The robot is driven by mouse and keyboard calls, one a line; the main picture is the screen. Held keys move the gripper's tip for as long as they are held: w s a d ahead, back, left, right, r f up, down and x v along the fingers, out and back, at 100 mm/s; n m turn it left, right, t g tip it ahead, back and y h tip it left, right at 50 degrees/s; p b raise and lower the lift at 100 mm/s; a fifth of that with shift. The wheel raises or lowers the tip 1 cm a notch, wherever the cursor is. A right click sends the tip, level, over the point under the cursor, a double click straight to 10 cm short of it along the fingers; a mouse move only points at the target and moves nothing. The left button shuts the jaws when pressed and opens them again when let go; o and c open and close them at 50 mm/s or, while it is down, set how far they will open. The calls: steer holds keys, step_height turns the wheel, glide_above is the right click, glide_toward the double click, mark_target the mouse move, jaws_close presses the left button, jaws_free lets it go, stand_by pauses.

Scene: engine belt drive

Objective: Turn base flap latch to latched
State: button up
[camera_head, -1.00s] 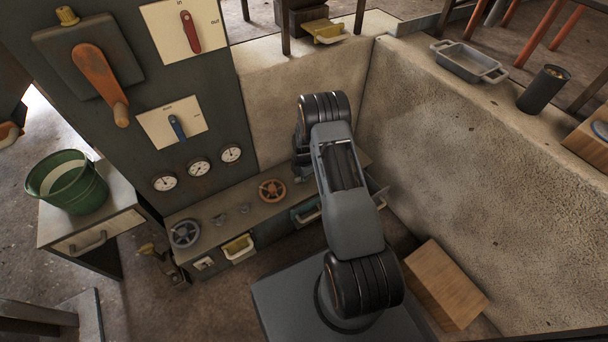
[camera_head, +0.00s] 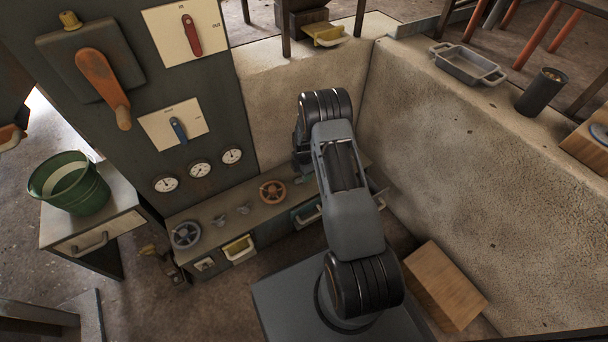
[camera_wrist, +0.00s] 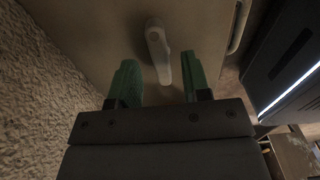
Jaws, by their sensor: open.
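The latch (camera_wrist: 158,50) is a small pale grey lever on a flat brownish panel (camera_wrist: 90,30) in the wrist view. Its rounded pivot end is at the top, and its arm hangs down, slightly tilted to the right. My gripper (camera_wrist: 159,68) is open, with one green finger on each side of the lever's lower part. The right finger is closer to the lever than the left. I cannot tell whether either finger touches it. In the head view my arm hides the latch, and my gripper cannot be made out clearly.
A rough concrete wall (camera_wrist: 40,90) is close on the left in the wrist view. A curved bar handle (camera_wrist: 238,28) is to the right. In the head view, a bench with handwheels (camera_head: 272,191) runs beside my arm, and a wooden block (camera_head: 445,286) lies to the right.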

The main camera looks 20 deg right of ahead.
step_height(320, 180, up, 12)
steer(key=p, duration=0.3)
steer(key=shift+p, duration=0.4)
steer(key=s+a+r+m+t+p, duration=0.1)
steer(key=s+a+r+m+p, duration=0.3)
steer(key=r, duration=0.7)
steer(key=r+m+p, duration=0.1)
steer(key=r+p, duration=0.5)
steer(key=r, duration=0.5)
steer(key=s+a+r+m+t+p, duration=0.1)
steer(key=s+a+r+m+p, duration=0.3)
steer(key=r, duration=0.8)
steer(key=s+a+r+m+p, duration=0.1)
steer(key=s+r+m+p, duration=0.2)
steer(key=s+r+p, duration=0.2)
steer(key=s+a+r+m+t+p, duration=0.1)
steer(key=s+r+m+p, duration=0.2)
steer(key=r, duration=0.8)
steer(key=s+a+r+m+p, duration=0.1)
steer(key=s+r+m+p, duration=0.3)
steer(key=s+r+p, duration=0.3)
steer(key=shift+r+t+p, duration=0.3)
steer(key=shift+r+p, duration=0.45)
steer(key=shift+r, duration=0.2)
